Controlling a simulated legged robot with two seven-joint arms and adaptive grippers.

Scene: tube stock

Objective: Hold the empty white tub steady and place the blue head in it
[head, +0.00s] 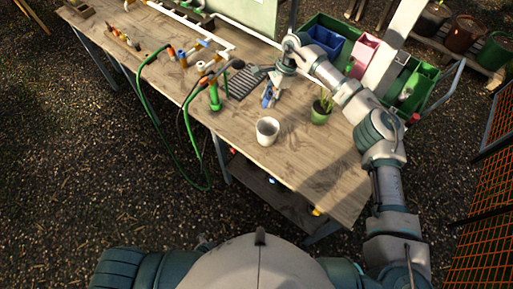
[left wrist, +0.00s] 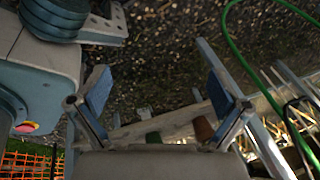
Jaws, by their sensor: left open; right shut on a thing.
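The white tub (head: 267,131) stands upright on the wooden table near its front edge, and its inside looks empty. My right gripper (head: 274,88) reaches in from the right and is shut on the blue head (head: 267,97). It holds the blue head behind the tub, apart from it; whether the head touches the table I cannot tell. My left gripper (left wrist: 156,85) shows in the left wrist view, its two blue-padded fingers wide apart with nothing between them. It is out of the head view and away from the tub.
A dark ribbed mat (head: 244,82) lies behind. Colored bins (head: 330,38) stand at the back right. The table front (head: 310,165) is clear.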

